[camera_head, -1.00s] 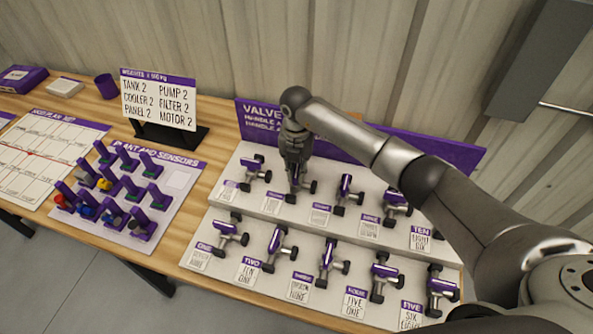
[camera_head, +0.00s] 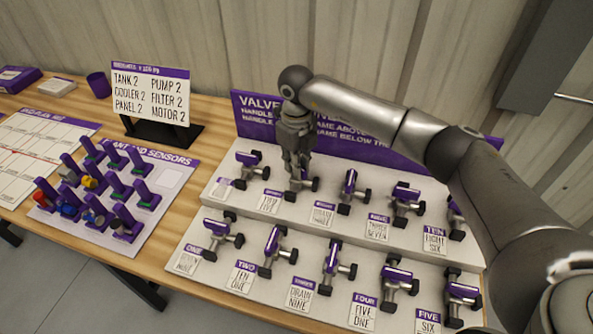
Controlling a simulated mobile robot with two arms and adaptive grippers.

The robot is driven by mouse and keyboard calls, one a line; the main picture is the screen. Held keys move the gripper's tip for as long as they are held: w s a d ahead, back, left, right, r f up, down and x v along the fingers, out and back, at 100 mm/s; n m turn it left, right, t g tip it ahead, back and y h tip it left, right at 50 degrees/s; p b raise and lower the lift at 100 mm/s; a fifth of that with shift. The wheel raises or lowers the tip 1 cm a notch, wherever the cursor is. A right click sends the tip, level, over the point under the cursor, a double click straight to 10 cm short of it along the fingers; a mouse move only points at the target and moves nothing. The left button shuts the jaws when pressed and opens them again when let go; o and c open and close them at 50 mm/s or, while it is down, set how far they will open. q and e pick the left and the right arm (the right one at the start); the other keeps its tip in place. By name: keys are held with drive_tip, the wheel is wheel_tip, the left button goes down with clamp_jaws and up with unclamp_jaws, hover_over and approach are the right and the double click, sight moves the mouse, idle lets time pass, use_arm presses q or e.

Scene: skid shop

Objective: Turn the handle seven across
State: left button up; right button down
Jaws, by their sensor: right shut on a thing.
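The valve board (camera_head: 222,165) carries two stepped rows of small valves with purple handles and dark pipe ends. My right gripper (camera_head: 297,171) comes down from above on the second valve from the left in the back row, the seventh by the board's order. It is shut on that valve's handle, which its fingers largely hide. The valve's dark right end (camera_head: 314,184) shows beside the fingers, and its label (camera_head: 268,200) stands in front. I cannot tell how the handle is turned. My left gripper is not in view.
Neighbouring valves stand close by: one on the left (camera_head: 249,166) and one on the right (camera_head: 350,190). The front row (camera_head: 274,248) lies below. A plant and sensors board (camera_head: 170,205) and a sign (camera_head: 150,95) are further left. The wall is behind.

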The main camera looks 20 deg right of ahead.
drive_tip(key=n+b, duration=0.3)
drive_tip(key=n, duration=0.1)
drive_tip(key=shift+n+b, duration=0.45)
drive_tip(key=shift+n, duration=0.35)
drive_tip(key=shift+r, duration=0.15)
drive_tip(key=c, duration=1.5)
unclamp_jaws()
wheel_tip(320, 180, up, 12)
drive_tip(key=shift+f, duration=0.1)
